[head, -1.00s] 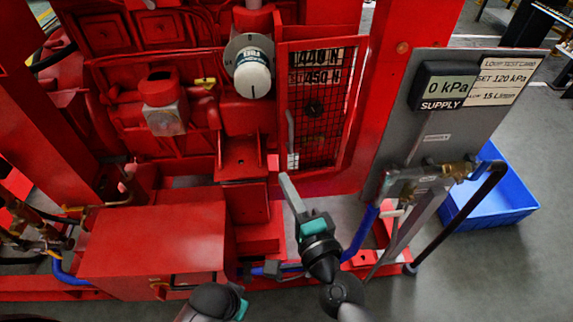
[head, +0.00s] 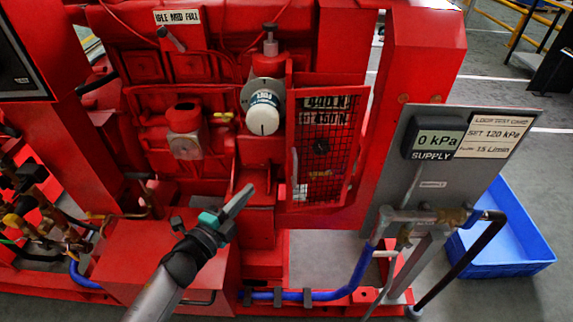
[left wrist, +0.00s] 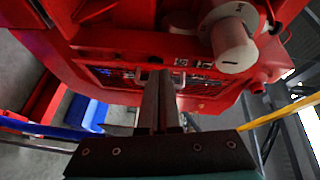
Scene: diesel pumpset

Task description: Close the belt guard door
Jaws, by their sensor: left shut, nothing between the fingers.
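The belt guard door (head: 325,165) is a red framed panel with dark mesh, right of centre in the head view. Number labels show at its top, and a pale upright handle (head: 295,170) is near its left edge. Whether it is fully against its frame I cannot tell. My left gripper (head: 245,194) is shut and empty, left of and below the door, apart from it in the picture. In the left wrist view its fingers (left wrist: 158,100) are together, pointing toward the red machine, with a mesh panel beyond, partly hidden by them. My right gripper is not in view.
A white filter (head: 263,112) sticks out just left of the door. A grey supply panel (head: 440,180) with pipework stands to the right. A blue hose (head: 330,294) runs low in front. A blue bin (head: 510,240) sits on the floor at right.

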